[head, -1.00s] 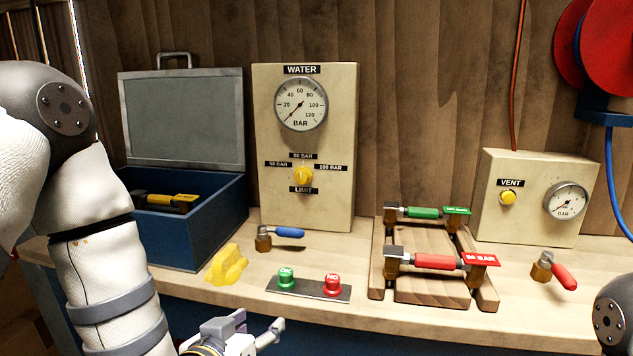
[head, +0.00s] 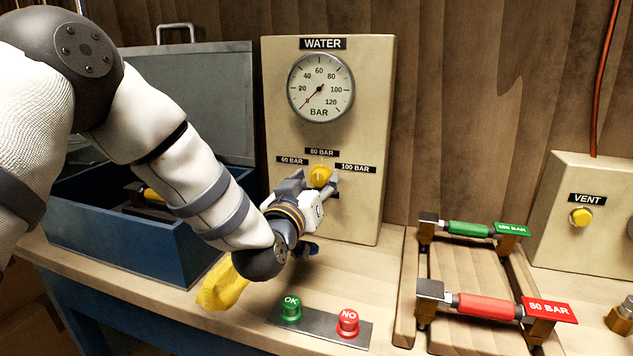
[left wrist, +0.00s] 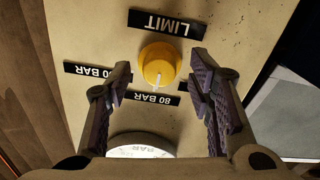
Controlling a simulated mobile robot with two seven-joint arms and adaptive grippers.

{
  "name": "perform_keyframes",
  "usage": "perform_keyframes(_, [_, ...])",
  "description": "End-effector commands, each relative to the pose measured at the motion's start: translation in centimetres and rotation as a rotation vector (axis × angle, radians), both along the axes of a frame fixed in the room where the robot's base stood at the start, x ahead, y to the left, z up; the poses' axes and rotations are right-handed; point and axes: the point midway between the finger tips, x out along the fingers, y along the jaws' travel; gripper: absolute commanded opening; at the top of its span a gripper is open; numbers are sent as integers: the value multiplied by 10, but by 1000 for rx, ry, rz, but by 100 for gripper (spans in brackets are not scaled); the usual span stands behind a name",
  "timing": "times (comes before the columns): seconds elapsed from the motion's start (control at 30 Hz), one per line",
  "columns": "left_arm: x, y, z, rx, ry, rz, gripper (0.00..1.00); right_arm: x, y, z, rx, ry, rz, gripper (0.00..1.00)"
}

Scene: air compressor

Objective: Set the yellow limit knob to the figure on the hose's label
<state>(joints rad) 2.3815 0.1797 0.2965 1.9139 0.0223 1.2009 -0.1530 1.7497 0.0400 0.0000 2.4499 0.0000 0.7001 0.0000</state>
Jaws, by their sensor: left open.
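The yellow limit knob (head: 320,176) sits on the cream WATER panel (head: 372,215), among labels reading 60, 80 and 100 BAR. In the left wrist view the knob (left wrist: 159,65) shows upside down, its white mark pointing toward the 80 BAR label (left wrist: 154,98). My left gripper (head: 317,183) is open at the panel, its fingers on either side of the knob; I cannot tell whether they touch it. A red hose (head: 487,306) has a red 80 BAR label (head: 549,309). A green hose (head: 470,229) has a green label (head: 511,229), too small to read surely. My right gripper is out of view.
The gauge (head: 321,88) reads near zero. OK (head: 291,307) and NO (head: 348,321) buttons stand at the bench front. A yellow cloth-like item (head: 222,289) and a blue toolbox (head: 130,232) are beneath and beside my left arm. The VENT box (head: 565,235) stands right.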

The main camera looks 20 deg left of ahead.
Motion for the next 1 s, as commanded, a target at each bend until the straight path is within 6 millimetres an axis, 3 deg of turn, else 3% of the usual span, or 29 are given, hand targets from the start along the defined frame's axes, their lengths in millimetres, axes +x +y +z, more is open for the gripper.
perform_keyframes(0.33, [8, -1, 1, 0, 0, -1, 48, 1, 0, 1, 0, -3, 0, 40])
perform_keyframes(0.5, [8, 0, 1, 0, 0, -1, 9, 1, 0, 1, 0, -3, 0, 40])
perform_keyframes(0.57, [8, 0, 1, 0, 0, -1, 0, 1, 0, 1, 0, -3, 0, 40])
perform_keyframes(1.0, [8, 0, 1, -100, 4, 1, 0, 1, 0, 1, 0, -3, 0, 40])
